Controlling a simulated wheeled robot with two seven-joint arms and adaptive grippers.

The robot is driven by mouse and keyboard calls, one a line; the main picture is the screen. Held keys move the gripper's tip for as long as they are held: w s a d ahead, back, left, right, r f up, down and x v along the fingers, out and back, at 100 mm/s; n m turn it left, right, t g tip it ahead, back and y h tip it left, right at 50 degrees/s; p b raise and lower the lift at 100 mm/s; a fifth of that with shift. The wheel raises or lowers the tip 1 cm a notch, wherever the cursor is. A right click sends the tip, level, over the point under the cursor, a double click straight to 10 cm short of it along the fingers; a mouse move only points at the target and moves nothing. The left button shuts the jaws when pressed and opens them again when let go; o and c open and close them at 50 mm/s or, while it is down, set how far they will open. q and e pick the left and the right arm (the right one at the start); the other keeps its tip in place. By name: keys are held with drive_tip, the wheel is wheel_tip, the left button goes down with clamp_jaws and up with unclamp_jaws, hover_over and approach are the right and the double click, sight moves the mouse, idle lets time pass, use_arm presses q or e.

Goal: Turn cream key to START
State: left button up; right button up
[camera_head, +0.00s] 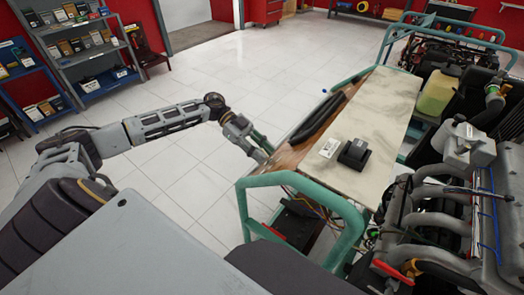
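My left gripper (262,152) reaches in from the left, its fingers pointing down and right toward the wooden front panel (288,158) of the nearest engine trainer. The fingers are small here, so I cannot tell whether they are open, shut or touching the panel. The trainer has a green tubular frame (335,218) and a pale top board (380,105). I cannot make out a cream key; the gripper may hide it or it may be too small. My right gripper is not in view.
A black box (354,153) and a white card (329,147) lie on the board. A grey engine (432,215) stands on the right, with a yellowish tank (437,92) behind. Shelves (92,50) line the back left. The tiled floor between is clear.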

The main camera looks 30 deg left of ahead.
use_arm(q)
clamp_jaws()
